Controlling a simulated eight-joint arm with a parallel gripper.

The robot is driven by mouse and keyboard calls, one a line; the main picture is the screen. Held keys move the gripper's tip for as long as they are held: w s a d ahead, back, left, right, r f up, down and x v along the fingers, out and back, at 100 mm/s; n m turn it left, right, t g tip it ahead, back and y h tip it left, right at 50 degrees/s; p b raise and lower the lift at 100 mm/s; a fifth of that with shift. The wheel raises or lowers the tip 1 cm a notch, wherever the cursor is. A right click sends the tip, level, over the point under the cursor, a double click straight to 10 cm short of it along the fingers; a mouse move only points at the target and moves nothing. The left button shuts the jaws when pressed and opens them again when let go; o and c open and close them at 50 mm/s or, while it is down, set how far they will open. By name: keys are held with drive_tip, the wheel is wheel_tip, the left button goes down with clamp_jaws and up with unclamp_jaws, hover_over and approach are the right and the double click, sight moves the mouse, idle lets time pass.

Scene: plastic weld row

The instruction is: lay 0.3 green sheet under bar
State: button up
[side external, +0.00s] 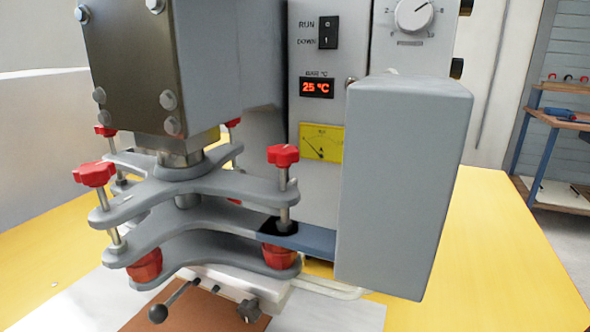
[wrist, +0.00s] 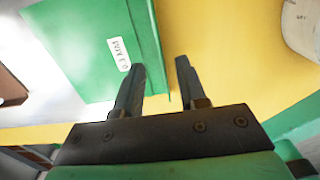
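The green sheet (wrist: 90,45), with a white label that looks like 0.3 MM upside down, lies at the upper left of the wrist view. My gripper (wrist: 160,75) has its two dark fingers apart, with the sheet's right edge showing between them. I cannot tell whether the fingers touch the sheet. In the side external view, the grey press (side external: 190,190) has stacked star-shaped plates with red knobs. A pale bar-like piece (side external: 225,283) sits low under these plates, over a brown pad (side external: 190,312). My gripper and the green sheet do not show in that view.
A grey box-shaped block (side external: 400,190) stands right of the press, before a control panel (side external: 318,70) reading 25 °C. A black-knobbed lever (side external: 158,312) sticks out in front. The yellow table (side external: 490,260) is clear at right. A pale rounded object (wrist: 303,25) is at the wrist view's upper right.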

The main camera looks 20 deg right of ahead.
wheel_tip(320, 180, up, 8)
drive_tip(key=shift+r, duration=0.15)
idle(0.4)
drive_tip(key=shift+d, duration=0.1)
